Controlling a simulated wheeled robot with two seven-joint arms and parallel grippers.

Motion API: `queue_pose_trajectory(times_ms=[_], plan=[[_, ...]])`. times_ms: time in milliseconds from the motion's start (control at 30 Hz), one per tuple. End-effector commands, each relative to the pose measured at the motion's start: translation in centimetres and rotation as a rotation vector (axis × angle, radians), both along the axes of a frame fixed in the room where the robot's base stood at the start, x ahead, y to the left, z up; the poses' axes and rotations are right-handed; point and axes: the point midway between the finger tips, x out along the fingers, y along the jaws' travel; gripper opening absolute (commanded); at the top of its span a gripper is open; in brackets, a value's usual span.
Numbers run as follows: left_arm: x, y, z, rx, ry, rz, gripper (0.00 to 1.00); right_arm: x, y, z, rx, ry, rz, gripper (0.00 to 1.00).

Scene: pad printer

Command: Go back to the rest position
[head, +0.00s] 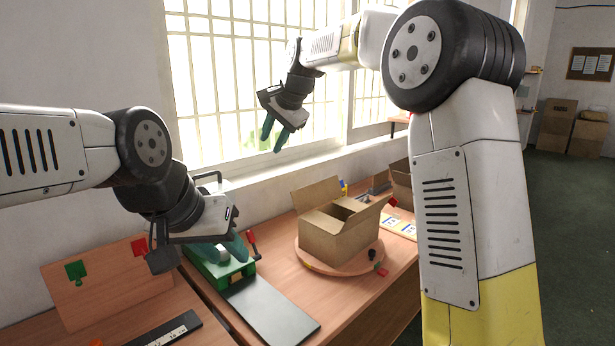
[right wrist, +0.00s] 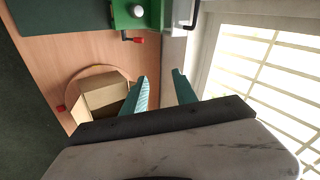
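My left gripper (head: 222,249) hangs over the green pad printer (head: 232,271) in the head view. Its teal fingers look apart, with a grey rounded part showing between them; I cannot tell whether they touch the printer. My right gripper (head: 276,138) is raised in front of the window, pointing down, well clear of the table. In the right wrist view its two teal fingers (right wrist: 161,92) are apart with nothing between them. The printer also shows at the top of the right wrist view (right wrist: 122,18), with a red-handled lever.
An open cardboard box (head: 338,226) stands on a round wooden turntable (head: 312,264). A dark flat plate (head: 272,312) lies before the printer. A wooden board (head: 108,284) with green and red clips stands at left. The window wall (head: 255,90) is close behind the right gripper.

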Motion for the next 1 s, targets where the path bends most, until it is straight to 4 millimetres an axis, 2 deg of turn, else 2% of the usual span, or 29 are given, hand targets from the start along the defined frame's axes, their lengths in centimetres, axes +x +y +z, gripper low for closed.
queue_pose_trajectory(times_ms=[33,200,367,500,700,800,900,1000], plan=[[0.0,0.0,0.0,0.0,0.0,0.0,0.36,-1.6,-2.6,0.7,-0.019,-0.016,0.014,0.34],[0.0,0.0,0.0,0.0,0.0,0.0,0.36,-7.4,-9.7,1.2,-0.107,-0.064,0.096,0.34],[0.0,0.0,0.0,0.0,0.0,0.0,0.36,-13.8,-15.2,0.3,-0.194,-0.107,0.176,0.34],[0.0,0.0,0.0,0.0,0.0,0.0,0.36,-19.8,-19.1,-1.6,-0.275,-0.141,0.247,0.34],[0.0,0.0,0.0,0.0,0.0,0.0,0.36,-28.0,-22.8,-5.8,-0.39,-0.179,0.35,0.34],[0.0,0.0,0.0,0.0,0.0,0.0,0.36,-31.1,-23.8,-7.9,-0.438,-0.19,0.392,0.34],[0.0,0.0,0.0,0.0,0.0,0.0,0.36,-33.1,-24.4,-9.5,-0.47,-0.196,0.423,0.34],[0.0,0.0,0.0,0.0,0.0,0.0,0.36,-34.2,-24.6,-10.4,-0.486,-0.199,0.44,0.34]])
